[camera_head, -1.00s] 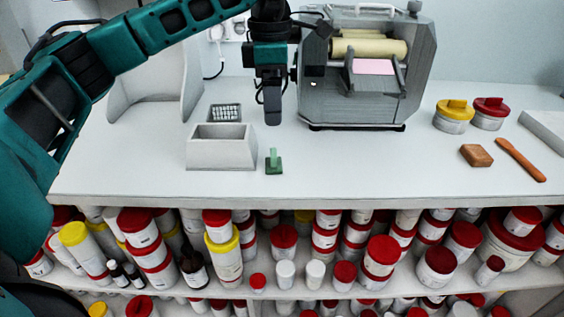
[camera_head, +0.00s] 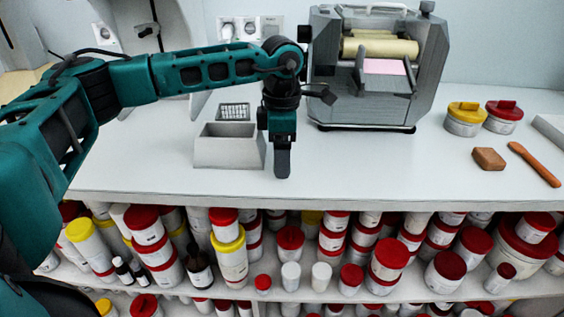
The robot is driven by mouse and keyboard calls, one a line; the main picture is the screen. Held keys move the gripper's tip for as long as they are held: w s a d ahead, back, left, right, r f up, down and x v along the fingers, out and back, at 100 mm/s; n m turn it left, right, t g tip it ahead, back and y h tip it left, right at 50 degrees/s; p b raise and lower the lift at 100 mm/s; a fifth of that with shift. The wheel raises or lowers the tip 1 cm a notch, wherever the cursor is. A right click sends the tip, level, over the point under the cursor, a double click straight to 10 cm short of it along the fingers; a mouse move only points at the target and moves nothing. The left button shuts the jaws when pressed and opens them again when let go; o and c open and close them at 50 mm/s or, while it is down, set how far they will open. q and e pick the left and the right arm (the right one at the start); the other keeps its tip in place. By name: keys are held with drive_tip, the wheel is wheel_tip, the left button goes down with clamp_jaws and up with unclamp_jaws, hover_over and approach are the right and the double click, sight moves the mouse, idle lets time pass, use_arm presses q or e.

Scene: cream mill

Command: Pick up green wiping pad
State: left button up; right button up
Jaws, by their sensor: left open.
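My left gripper (camera_head: 282,170) points straight down over the front part of the white counter, just right of the grey open box (camera_head: 229,159). Only one finger shows from this side, as the jaws are seen edge-on; they are open. The green wiping pad cannot be seen now; the gripper covers the place on the counter where it stood, so I cannot tell whether the fingers are around it or touching it. My right gripper is not in view.
A grey roller mill (camera_head: 373,95) stands behind and right of the gripper. A dark grid tray (camera_head: 234,112) lies behind the box. Yellow-lidded (camera_head: 464,118) and red-lidded (camera_head: 503,117) tubs, a brown block (camera_head: 488,158) and a wooden spatula (camera_head: 534,164) lie right. The counter between is clear.

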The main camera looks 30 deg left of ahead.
use_arm(q)
drive_tip(key=shift+f, duration=0.15)
drive_tip(key=c, duration=1.2)
wheel_tip(320, 180, up, 20)
drive_tip(key=shift+r+p, duration=0.1)
drive_tip(key=shift+p, duration=1)
drive_tip(key=o, duration=0.5)
drive_tip(key=c, duration=0.3)
